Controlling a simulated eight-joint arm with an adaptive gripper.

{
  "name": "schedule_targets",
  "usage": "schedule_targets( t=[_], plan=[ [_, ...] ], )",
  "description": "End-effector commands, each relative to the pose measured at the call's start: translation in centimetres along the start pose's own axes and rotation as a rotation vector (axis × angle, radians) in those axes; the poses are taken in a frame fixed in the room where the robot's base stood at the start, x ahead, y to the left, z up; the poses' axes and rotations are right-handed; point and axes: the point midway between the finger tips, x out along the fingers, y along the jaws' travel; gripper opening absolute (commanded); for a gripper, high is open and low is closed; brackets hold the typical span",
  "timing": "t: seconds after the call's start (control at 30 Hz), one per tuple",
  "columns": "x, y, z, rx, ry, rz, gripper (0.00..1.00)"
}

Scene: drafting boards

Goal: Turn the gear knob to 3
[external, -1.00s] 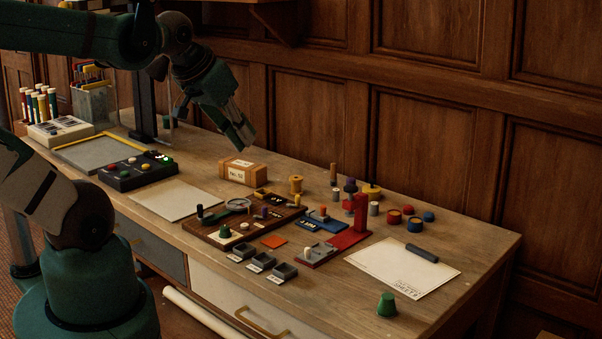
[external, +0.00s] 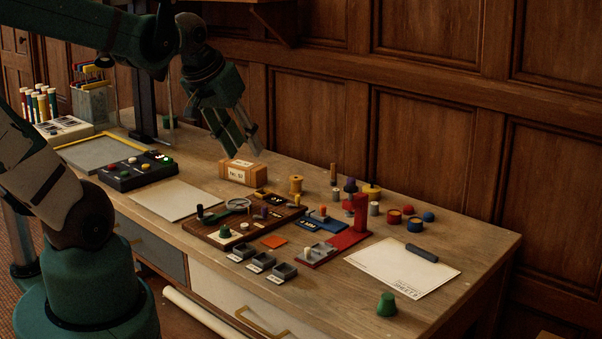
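My gripper (external: 247,152) hangs above the back of the desk, pointing down, just above and behind a small labelled wooden box (external: 236,173). Its two fingers are apart and nothing shows between them. In front and to the right, a red stand (external: 325,255) has a grey plate with a small cream knob (external: 308,252), which may be the gear knob. The number markings are too small to read.
A blue plate (external: 327,223) with pegs sits behind the red stand. Paper sheets lie at both sides.

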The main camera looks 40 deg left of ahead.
Motion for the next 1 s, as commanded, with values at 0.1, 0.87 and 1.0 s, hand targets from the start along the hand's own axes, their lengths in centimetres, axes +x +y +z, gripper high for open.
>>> schedule_targets(
  t=[0.1, 0.87, 1.0],
  plan=[
    [1.2, -0.8, -0.3, -0.068, -0.034, -0.015, 0.31],
    [8.7, -6.2, 0.5, -0.513, -0.245, -0.141, 0.31],
    [10.1, -7.3, 0.8, -0.596, -0.280, -0.170, 0.31]
  ],
)
